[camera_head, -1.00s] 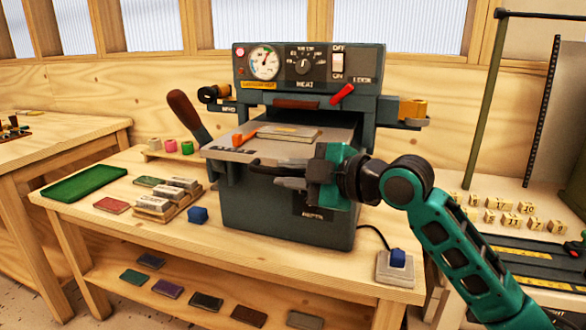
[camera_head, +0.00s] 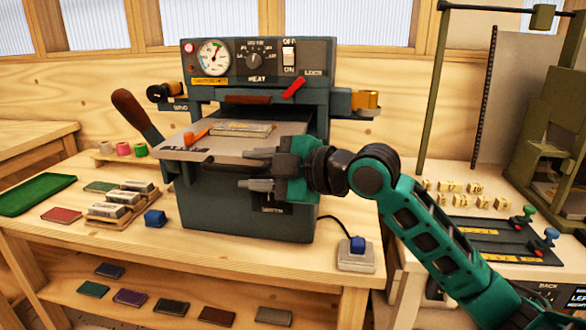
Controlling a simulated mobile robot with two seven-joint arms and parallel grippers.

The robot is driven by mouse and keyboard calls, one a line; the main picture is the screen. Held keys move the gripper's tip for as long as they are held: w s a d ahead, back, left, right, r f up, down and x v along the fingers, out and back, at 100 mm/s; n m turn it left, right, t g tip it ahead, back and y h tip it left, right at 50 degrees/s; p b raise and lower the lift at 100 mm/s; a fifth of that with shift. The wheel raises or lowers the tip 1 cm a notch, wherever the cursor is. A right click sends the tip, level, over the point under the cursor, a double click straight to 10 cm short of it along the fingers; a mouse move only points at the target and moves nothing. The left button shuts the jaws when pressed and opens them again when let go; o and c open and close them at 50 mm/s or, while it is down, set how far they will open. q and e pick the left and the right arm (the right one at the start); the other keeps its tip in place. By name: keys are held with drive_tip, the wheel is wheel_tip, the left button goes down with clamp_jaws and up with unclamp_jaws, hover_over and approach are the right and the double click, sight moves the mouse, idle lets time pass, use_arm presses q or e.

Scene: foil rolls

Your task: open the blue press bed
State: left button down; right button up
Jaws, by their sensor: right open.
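The blue-grey press (camera_head: 250,215) stands on the wooden table. Its flat grey bed (camera_head: 195,148) sticks out at the front below the heated head, with a type block (camera_head: 241,129) and a small orange piece (camera_head: 196,137) on top. A dark bar handle (camera_head: 215,166) runs along the bed's front. My right gripper (camera_head: 259,169) is open at the right part of this handle, with one finger above the bar's level and one below. The handle's right end is partly hidden, and I cannot tell whether the fingers touch it. My left gripper is not in view.
A wooden-handled lever (camera_head: 136,115) rises left of the press. A green tray (camera_head: 35,194), type blocks (camera_head: 120,200) and a blue cube (camera_head: 155,218) lie to the left. A corded switch box (camera_head: 355,255) sits at front right. A side table with another machine (camera_head: 555,120) is at right.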

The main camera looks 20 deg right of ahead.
drive_tip(key=v, duration=1)
drive_tip(key=shift+s+d+b, duration=0.2)
drive_tip(key=shift+s+b, duration=0.1)
drive_tip(key=shift+b, duration=0.15)
